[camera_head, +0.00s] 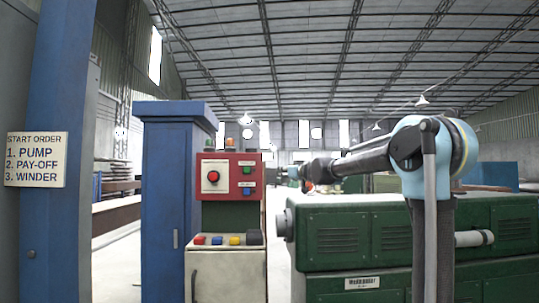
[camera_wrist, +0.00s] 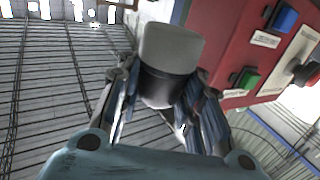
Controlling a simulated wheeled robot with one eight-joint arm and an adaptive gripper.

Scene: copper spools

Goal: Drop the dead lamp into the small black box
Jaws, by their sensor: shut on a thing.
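The dead lamp (camera_wrist: 171,62), a pale grey cap on a dark round base, sits between the fingers of my gripper (camera_wrist: 165,92) in the wrist view. My gripper is shut on it. In the head view my gripper (camera_head: 278,175) is level with the red panel, just off its right edge; the lamp is too small to make out there. A small black box (camera_head: 254,237) appears to stand at the right end of the ledge below the panel, below and left of my gripper. Its inside is hidden.
The red control panel (camera_head: 211,190) has buttons and small lamps on top; it is close to my gripper in the wrist view (camera_wrist: 226,50). Red, blue and yellow pieces (camera_head: 217,240) lie on the ledge. A green machine (camera_head: 345,235) stands right, a blue cabinet (camera_head: 168,200) left.

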